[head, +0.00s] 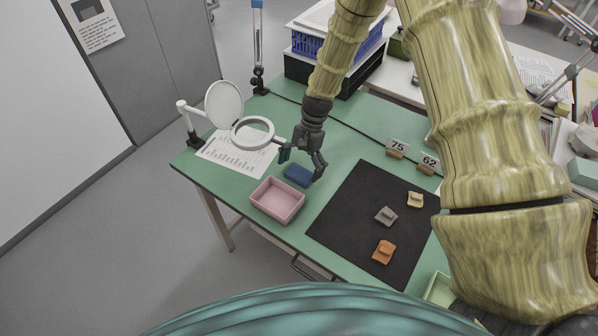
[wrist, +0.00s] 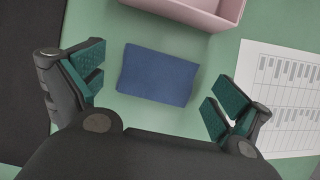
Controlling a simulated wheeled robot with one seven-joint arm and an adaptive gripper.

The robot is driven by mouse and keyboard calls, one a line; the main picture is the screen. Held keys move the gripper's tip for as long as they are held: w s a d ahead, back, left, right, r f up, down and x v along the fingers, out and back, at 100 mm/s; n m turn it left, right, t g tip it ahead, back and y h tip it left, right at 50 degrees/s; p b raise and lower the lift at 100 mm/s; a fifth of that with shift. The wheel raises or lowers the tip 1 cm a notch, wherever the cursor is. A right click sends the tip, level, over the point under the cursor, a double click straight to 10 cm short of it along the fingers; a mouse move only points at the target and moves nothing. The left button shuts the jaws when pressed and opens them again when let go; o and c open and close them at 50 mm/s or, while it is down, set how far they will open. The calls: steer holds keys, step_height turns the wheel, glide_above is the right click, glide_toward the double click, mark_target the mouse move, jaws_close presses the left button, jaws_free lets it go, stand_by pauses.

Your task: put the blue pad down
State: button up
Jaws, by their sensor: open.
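The blue pad (head: 298,175) lies flat on the green table, just behind the pink tray. In the wrist view the blue pad (wrist: 157,74) sits between and ahead of my fingertips, with green table showing on both sides of it. My gripper (head: 302,164) is above the pad with its fingers spread apart. In the wrist view my gripper (wrist: 160,88) is open and empty, and neither finger touches the pad.
The pink tray (head: 277,201) stands close in front of the pad. A printed sheet (head: 240,152) and a ring magnifier (head: 252,133) are to the left. A black mat (head: 345,215) with several sherds lies right, near number cards 75 (head: 398,146) and 62 (head: 429,161).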

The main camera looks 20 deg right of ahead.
steer(key=b+v, duration=0.2)
steer(key=v, duration=0.8)
steer(key=shift+r, duration=0.4)
steer(key=shift+d, duration=0.1)
